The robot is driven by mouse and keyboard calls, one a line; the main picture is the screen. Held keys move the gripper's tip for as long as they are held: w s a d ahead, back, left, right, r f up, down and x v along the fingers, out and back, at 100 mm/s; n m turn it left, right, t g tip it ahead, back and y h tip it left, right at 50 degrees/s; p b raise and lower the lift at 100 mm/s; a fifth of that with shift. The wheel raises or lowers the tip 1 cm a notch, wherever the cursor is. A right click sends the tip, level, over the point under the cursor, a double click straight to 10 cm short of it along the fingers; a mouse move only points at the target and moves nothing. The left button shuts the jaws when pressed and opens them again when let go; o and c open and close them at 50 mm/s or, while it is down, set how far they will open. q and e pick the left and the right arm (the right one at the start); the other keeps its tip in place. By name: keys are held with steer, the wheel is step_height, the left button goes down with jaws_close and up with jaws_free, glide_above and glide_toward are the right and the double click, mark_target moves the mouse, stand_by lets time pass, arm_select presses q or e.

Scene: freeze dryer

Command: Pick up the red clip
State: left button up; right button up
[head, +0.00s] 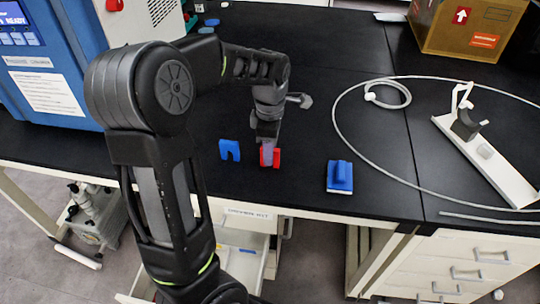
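The red clip (276,157) stands on the black bench top near its front edge. My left gripper (268,146) points down right at the clip, and its fingertips overlap the clip's middle in the head view. The fingers hide part of the clip, and I cannot tell whether they are closed on it or just around it. The clip appears to be at bench level. My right gripper is not in view.
A blue clip (229,150) stands just left of the red one. A blue block (340,177) lies to the right. A looped grey tube (336,125) and a white stand (490,160) lie further right. A blue machine (60,65) stands left; an open drawer (246,262) is below.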

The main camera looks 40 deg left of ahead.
mark_target(276, 163)
arm_select(q)
step_height(276, 163, down, 4)
steer(key=shift+r, duration=0.25)
steer(key=shift+c, duration=0.5)
jaws_close()
stand_by(0.3)
